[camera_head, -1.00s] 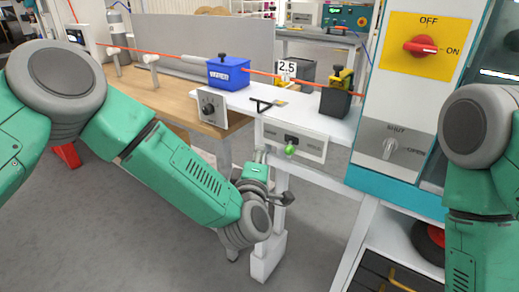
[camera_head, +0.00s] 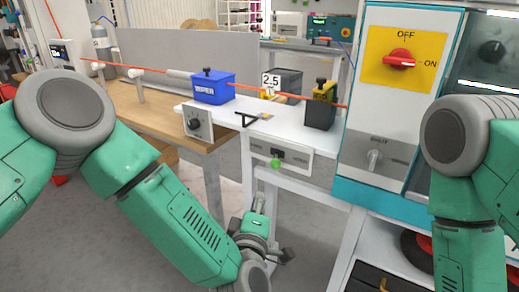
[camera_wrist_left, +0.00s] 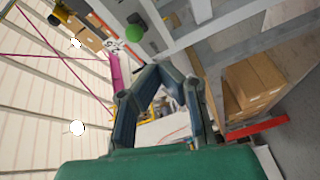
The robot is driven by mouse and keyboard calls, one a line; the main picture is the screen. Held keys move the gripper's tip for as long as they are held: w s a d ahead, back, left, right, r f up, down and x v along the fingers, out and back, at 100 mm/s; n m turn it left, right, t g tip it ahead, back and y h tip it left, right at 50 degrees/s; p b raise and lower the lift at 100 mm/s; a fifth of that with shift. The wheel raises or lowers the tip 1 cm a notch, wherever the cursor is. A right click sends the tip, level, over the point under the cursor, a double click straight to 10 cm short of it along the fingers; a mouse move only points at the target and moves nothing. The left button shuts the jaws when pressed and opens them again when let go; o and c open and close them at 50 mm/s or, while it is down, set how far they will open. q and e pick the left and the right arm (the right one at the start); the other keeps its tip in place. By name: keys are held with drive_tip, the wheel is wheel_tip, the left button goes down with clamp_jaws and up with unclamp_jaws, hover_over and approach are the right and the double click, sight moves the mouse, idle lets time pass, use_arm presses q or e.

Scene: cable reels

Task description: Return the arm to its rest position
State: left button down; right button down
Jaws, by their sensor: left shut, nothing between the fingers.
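My left arm comes in from the left and bends down in front of the bench in the head view. My left gripper (camera_head: 259,198) points up, below the green knob (camera_head: 276,164) on the bench's front panel (camera_head: 297,160), and looks apart from it. In the left wrist view the fingers of the left gripper (camera_wrist_left: 163,76) meet at the tips with nothing between them. The green knob also shows in the wrist view (camera_wrist_left: 135,32), beyond the fingertips. My right arm shows at the right edge; its gripper is out of view.
The white bench (camera_head: 240,108) carries a blue box (camera_head: 213,88), a black block (camera_head: 321,108) and an orange cable (camera_head: 140,69). A cabinet (camera_head: 392,90) with a red OFF/ON switch (camera_head: 399,59) stands at the right. Grey floor (camera_head: 95,235) is open at the left.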

use_arm(q)
drive_tip(key=s+a+f+m+g+h, duration=0.1)
drive_tip(key=s+a+f+m+g, duration=0.4)
drive_tip(key=f, duration=0.4)
drive_tip(key=s+a+f+m+g, duration=0.3)
drive_tip(key=s+a+f+m, duration=0.1)
drive_tip(key=s+f, duration=0.45)
drive_tip(key=s+a+f+m+g+y, duration=0.1)
drive_tip(key=s+a+f+m+g, duration=0.1)
drive_tip(key=s+a, duration=0.6)
drive_tip(key=s+a+f+m+g+y, duration=0.2)
drive_tip(key=s+a+f+m+g, duration=0.1)
drive_tip(key=s+a+g, duration=0.4)
drive_tip(key=s+a+f, duration=0.1)
drive_tip(key=s+a, duration=0.1)
drive_tip(key=s, duration=0.2)
drive_tip(key=shift+s+a+f, duration=0.15)
drive_tip(key=shift+s+f, duration=0.05)
drive_tip(key=shift+s, duration=0.15)
drive_tip(key=shift+a, duration=0.1)
drive_tip(key=shift+a+f, duration=0.1)
drive_tip(key=shift+a, duration=0.15)
drive_tip(key=shift+d, duration=0.2)
